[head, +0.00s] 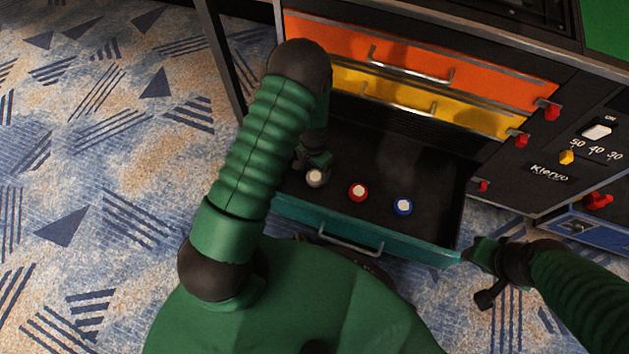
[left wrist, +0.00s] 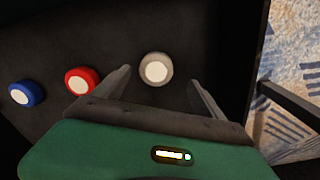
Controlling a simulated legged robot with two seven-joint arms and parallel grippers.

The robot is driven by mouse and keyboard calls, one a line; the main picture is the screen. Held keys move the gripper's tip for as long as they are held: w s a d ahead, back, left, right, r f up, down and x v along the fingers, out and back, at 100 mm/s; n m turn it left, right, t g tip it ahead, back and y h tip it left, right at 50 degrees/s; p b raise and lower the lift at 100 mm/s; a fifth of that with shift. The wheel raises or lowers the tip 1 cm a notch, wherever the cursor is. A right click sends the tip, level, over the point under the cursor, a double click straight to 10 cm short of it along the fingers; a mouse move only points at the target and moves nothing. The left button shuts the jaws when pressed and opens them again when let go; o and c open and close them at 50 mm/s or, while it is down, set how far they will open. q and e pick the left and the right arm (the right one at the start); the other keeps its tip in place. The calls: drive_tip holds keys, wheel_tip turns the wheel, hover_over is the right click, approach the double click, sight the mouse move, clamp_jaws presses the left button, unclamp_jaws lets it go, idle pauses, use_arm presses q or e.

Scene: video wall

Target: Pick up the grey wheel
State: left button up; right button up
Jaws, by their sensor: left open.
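The grey wheel (head: 316,178), with a pale centre, lies in the open bottom drawer (head: 365,230), at its left end. In the left wrist view the grey wheel (left wrist: 156,69) shows between and just beyond the tips of my open left gripper (left wrist: 159,77). In the head view my left gripper (head: 316,160) is low over the drawer, right by the wheel and partly hidden by its own arm. I cannot tell if the fingers touch the wheel. My right gripper (head: 477,252) is at the drawer's front right corner; its jaws are unclear.
A red wheel (head: 358,192) and a blue wheel (head: 403,206) lie to the right in the same drawer. An orange drawer (head: 420,65) and a yellow drawer (head: 425,100) are above. A dark panel with red knobs (head: 551,112) stands at the right. Patterned carpet is at the left.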

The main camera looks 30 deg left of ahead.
use_arm(q)
drive_tip(key=f+b, duration=0.1)
drive_tip(key=f, duration=0.1)
drive_tip(key=f+b, duration=0.1)
drive_tip(key=b, duration=0.1)
drive_tip(key=f+b, duration=0.1)
drive_tip(key=f, duration=0.1)
drive_tip(key=shift+d+f+b, duration=0.3)
drive_tip(key=shift+d, duration=0.1)
drive_tip(key=shift+a+r, duration=0.1)
drive_tip(key=shift+r, duration=0.1)
drive_tip(key=c, duration=1.6)
